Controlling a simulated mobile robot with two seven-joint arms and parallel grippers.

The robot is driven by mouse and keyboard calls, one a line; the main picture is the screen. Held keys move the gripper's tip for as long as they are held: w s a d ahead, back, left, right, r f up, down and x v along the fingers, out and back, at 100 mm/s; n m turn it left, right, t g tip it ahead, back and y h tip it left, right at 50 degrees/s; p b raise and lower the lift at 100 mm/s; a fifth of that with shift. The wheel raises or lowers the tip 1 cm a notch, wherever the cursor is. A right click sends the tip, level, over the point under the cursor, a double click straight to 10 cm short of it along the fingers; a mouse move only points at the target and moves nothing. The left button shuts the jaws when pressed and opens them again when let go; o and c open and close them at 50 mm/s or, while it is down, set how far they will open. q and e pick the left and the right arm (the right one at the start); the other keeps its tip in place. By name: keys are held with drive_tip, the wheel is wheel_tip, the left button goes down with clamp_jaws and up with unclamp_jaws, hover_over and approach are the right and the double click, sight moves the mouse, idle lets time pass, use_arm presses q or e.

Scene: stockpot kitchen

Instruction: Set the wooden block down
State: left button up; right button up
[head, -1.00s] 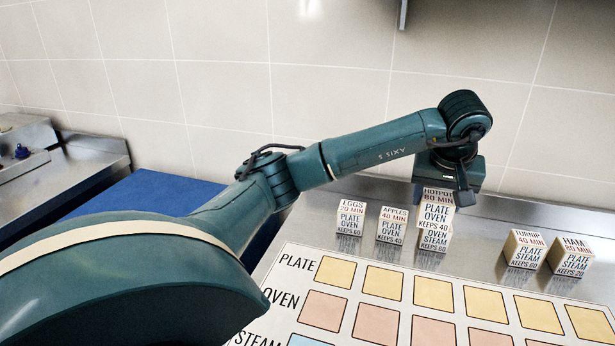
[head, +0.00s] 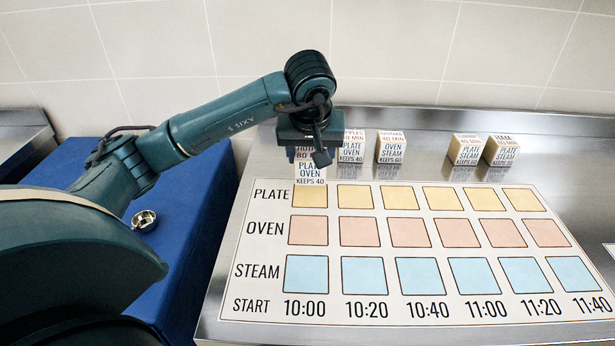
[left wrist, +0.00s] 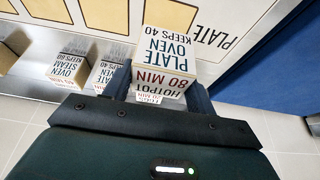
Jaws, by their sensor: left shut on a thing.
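My left gripper (head: 308,153) is shut on a pale wooden block (head: 311,172) marked "HOTPOT 80 MIN, PLATE OVEN KEEPS 40". In the head view the block is at the top left of the printed chart (head: 459,212), over or just behind the first yellow PLATE square (head: 310,196). In the left wrist view the block (left wrist: 164,53) sits between the fingers, close to the word PLATE. I cannot tell whether its base touches the chart. My right gripper is not in view.
Behind the chart stand an apples block (head: 352,147), a custard block (head: 391,147) and two more blocks (head: 465,149) (head: 502,150) to the right. The eggs block is mostly hidden. A blue surface (head: 190,220) with a small metal item (head: 144,220) lies left. The chart's squares to the right are bare.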

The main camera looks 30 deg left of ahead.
sight(310, 173)
use_arm(q)
drive_tip(key=shift+f, duration=2.4)
drive_tip(key=shift+f, duration=0.15)
drive_tip(key=o, duration=1.1)
drive_tip(key=shift+c, duration=0.2)
